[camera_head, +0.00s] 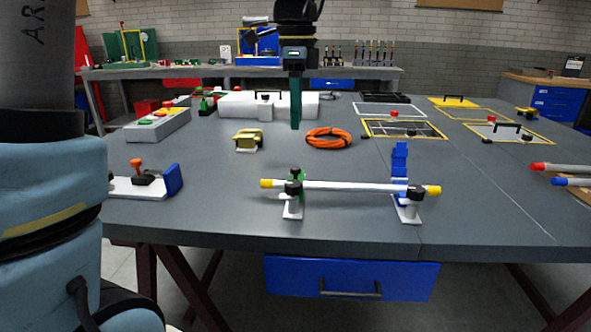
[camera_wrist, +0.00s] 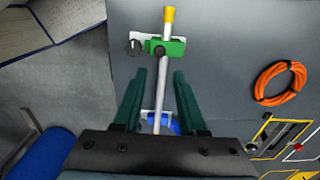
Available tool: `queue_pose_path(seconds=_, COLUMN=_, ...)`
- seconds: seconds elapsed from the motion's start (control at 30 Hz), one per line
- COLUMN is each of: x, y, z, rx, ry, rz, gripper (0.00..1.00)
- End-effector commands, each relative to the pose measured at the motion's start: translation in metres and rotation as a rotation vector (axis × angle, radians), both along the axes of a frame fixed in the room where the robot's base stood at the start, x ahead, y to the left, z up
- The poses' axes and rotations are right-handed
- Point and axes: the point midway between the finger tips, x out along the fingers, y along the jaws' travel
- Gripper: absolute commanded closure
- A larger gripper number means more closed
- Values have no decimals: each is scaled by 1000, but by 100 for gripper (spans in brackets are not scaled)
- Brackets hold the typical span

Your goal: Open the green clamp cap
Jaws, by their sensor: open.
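The green clamp cap (camera_head: 301,173) is on the left of two clamp stands, partly hidden behind black knobs (camera_head: 293,187). In the wrist view, the green cap (camera_wrist: 176,47) lies across the rod near its yellow end, with a black knob (camera_wrist: 133,48) beside it. The pale rod (camera_head: 345,186) rests across both stands. The blue cap (camera_head: 400,160) on the right stand stands upright; it is partly seen in the wrist view (camera_wrist: 175,126). My gripper (camera_head: 296,127) is above the table; in the wrist view its green fingers (camera_wrist: 160,72) are spread, apart from the green cap, with nothing held.
An orange cable coil (camera_head: 329,138) and a yellow block (camera_head: 249,138) lie behind the clamps. A white fixture with a blue plate (camera_head: 173,180) stands at left. Framed panels (camera_head: 404,130) lie at right. The table (camera_head: 230,210) is clear near its front edge.

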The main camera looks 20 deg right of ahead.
Motion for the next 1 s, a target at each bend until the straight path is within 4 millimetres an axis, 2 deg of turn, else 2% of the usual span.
queue_pose_path(seconds=0.17, x=-1, y=1, z=-25, rx=4, ry=4, rz=1, gripper=59)
queue_pose_path(seconds=0.4, x=0, y=2, z=-70, rx=3, ry=4, rz=4, gripper=59)
queue_pose_path(seconds=0.6, x=0, y=2, z=-95, rx=2, ry=2, rz=4, gripper=59)
queue_pose_path(seconds=1.0, x=0, y=2, z=-103, rx=0, ry=0, rz=5, gripper=59)
